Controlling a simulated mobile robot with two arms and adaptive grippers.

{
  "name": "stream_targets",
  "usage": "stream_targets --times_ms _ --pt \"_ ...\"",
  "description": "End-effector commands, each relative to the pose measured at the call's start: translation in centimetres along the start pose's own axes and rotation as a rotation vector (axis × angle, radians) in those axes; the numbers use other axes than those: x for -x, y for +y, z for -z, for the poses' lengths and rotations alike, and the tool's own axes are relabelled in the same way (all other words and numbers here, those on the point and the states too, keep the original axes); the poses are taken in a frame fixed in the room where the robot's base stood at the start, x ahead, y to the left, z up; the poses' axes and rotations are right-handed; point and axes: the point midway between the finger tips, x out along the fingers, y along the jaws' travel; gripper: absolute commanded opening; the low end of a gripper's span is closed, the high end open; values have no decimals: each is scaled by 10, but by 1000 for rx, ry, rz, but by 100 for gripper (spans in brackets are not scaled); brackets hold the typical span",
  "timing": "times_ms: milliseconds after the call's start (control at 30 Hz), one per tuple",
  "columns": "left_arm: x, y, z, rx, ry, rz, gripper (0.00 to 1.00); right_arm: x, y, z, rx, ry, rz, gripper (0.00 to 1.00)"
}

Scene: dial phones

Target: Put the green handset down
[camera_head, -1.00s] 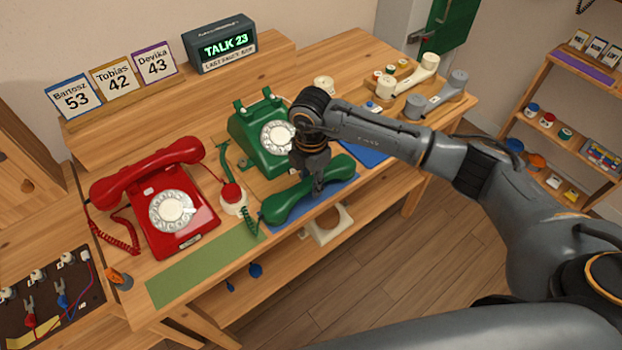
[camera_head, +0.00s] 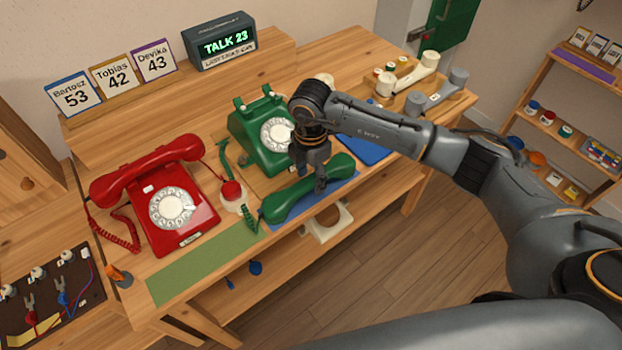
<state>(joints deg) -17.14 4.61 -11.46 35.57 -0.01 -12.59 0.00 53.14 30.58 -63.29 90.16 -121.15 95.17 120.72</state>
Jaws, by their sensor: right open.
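The green handset (camera_head: 287,206) lies in front of the green dial phone (camera_head: 265,152), over the blue mat (camera_head: 279,223). Its cord (camera_head: 250,219) hangs by its left end. The cradle on top of the green phone is bare. My right gripper (camera_head: 321,184) is open, with its fingers pointing down at the middle of the handset. The gripper hides part of the handset, and I cannot tell whether the fingers touch it. My left gripper is not in view.
A red phone (camera_head: 183,222) with its handset on the cradle stands at left. A red button (camera_head: 231,190) sits between the phones. A green mat (camera_head: 205,263) lies bare along the front edge.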

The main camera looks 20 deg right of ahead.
Motion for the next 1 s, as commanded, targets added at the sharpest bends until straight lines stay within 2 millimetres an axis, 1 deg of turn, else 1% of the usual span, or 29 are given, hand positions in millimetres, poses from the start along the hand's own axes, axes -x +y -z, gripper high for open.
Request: stream_targets --times_ms 300,400,500,667,1000 --pt "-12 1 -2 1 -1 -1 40 67 1 0 2 -1 -5 52" --pt "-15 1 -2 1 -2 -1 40 84 0 0 2 -1 -3 52" --pt "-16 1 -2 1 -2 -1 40 96 0 0 1 -1 -2 52" --pt "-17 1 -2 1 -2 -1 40 106 0 0 1 -2 -1 52" --pt "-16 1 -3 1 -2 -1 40 106 0 0 1 -1 0 52"
